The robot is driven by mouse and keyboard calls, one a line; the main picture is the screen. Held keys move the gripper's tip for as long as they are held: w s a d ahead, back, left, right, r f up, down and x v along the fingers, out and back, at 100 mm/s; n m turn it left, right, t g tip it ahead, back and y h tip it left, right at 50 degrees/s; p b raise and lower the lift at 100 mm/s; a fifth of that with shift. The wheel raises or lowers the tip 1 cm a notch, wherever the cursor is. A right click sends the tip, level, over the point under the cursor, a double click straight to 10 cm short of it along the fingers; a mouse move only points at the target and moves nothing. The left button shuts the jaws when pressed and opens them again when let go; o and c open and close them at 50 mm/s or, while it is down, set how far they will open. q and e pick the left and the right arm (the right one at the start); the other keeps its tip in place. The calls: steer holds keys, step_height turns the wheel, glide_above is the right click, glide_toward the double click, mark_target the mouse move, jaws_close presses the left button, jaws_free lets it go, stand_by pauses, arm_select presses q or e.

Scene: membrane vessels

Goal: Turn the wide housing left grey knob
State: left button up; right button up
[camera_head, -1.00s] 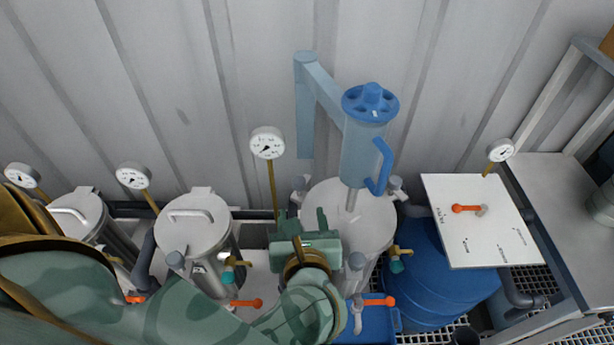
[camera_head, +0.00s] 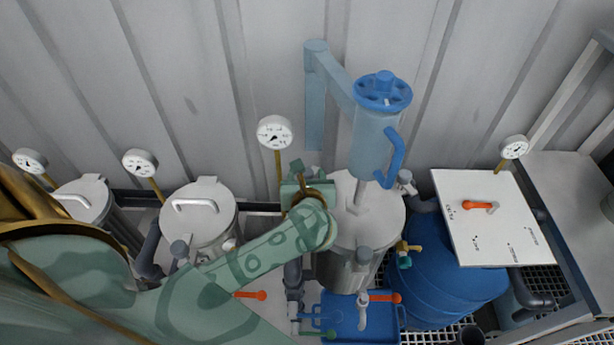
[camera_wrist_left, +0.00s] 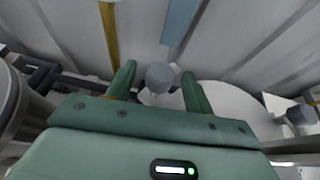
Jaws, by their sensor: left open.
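The wide housing (camera_head: 378,230) is a broad steel vessel with a pale round top, right of centre in the head view. Its left grey knob (camera_wrist_left: 160,76) shows in the left wrist view, between the two green fingertips and a little beyond them. In the head view my gripper hides this knob. My left gripper (camera_head: 297,174) is green and open, at the housing's back left edge. It also shows in the left wrist view (camera_wrist_left: 158,84), its fingers apart on either side of the knob. I cannot tell whether they touch it. My right gripper is not in view.
A blue filter cylinder (camera_head: 373,140) on a wall bracket stands above the housing. A gauge (camera_head: 275,132) on a brass stem rises behind my gripper. Other grey knobs (camera_head: 405,177) (camera_head: 364,256) sit around the housing. A narrower lidded vessel (camera_head: 199,218) stands left.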

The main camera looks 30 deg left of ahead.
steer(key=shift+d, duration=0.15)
arm_select(q)
steer(key=c, duration=0.9)
steer(key=shift+c, duration=0.4)
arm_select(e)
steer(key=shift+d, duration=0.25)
